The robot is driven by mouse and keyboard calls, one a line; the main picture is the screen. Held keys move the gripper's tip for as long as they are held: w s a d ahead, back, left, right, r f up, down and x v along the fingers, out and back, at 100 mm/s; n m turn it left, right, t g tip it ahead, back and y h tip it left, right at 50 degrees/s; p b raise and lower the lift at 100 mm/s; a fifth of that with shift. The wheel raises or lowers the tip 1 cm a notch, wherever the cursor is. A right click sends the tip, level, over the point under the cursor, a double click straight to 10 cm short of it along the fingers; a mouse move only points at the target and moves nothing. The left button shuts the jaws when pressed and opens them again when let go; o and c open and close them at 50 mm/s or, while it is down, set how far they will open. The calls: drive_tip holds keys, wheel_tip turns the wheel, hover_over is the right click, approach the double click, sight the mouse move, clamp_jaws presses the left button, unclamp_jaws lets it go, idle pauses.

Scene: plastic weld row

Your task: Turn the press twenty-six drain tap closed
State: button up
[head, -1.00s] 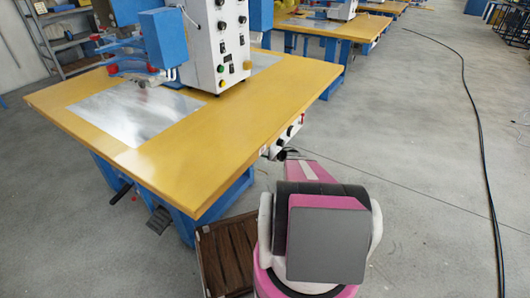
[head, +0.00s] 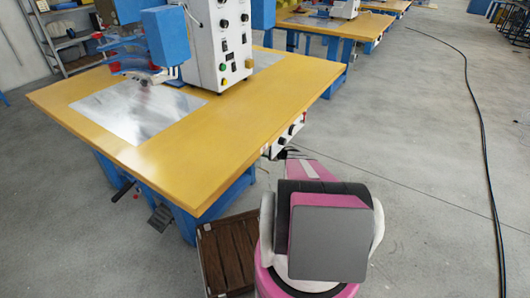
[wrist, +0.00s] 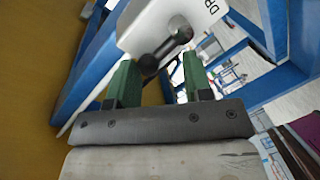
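The drain tap shows in the wrist view as a dark grey lever handle (wrist: 166,46) on a white panel (wrist: 148,22) with the letters "DR" in view. The lever slants from a round hub at upper right to a rounded end at lower left. My gripper (wrist: 160,64) has its two green fingers spread apart, and the lever's lower end lies in the picture between the fingertips, nearer the left one. I cannot tell whether they touch. In the head view the white control box (head: 284,138) hangs under the table's right edge, with my arm's end close by; the tap is hard to make out there.
The yellow worktable (head: 190,170) carries a white and blue press machine (head: 220,45). Blue table legs and beams (wrist: 95,75) flank the panel in the wrist view. A brown slatted crate (head: 228,255) stands by my base. A black cable (head: 485,170) crosses open floor at right.

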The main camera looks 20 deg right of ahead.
drive_tip(key=o, duration=0.5)
drive_tip(key=shift+w+d+f, duration=0.2)
drive_tip(key=shift+d+f, duration=0.1)
drive_tip(key=shift+f, duration=0.1)
drive_tip(key=shift+c, duration=0.2)
drive_tip(key=shift+s+r, duration=0.15)
drive_tip(key=shift+r, duration=0.05)
drive_tip(key=v, duration=1)
drive_tip(key=shift+s+d, duration=0.15)
drive_tip(key=shift+s, duration=0.1)
drive_tip(key=shift+d, duration=0.1)
